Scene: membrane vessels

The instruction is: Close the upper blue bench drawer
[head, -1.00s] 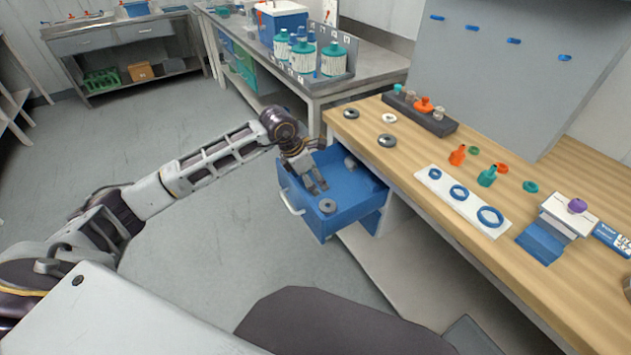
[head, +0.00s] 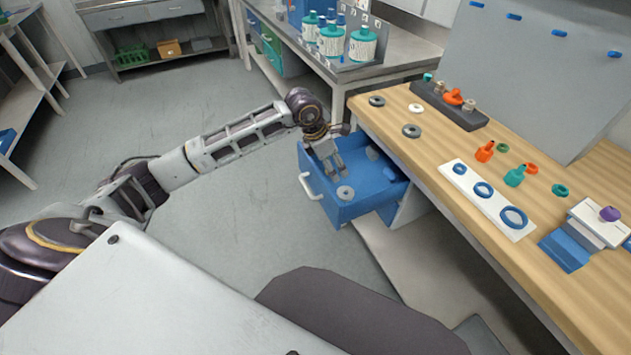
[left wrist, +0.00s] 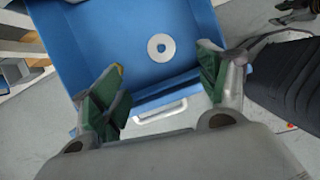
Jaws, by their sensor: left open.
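The upper blue bench drawer (head: 383,187) is pulled out from under the wooden bench, with a white handle (head: 308,186) on its front. A grey ring (head: 345,192) lies inside near the front, and a second grey piece (head: 372,152) lies farther back. My left gripper (head: 333,172) is over the drawer, fingers pointing down, open and empty. In the left wrist view the open fingers (left wrist: 162,88) frame the ring (left wrist: 160,47) on the blue floor, with the handle (left wrist: 160,111) between them. Whether the fingers touch the drawer is unclear. My right gripper is not in view.
The wooden bench top (head: 440,165) carries a white strip with blue rings (head: 488,199), orange and teal fittings, loose rings and a dark rack (head: 448,105). The floor left of the drawer is clear.

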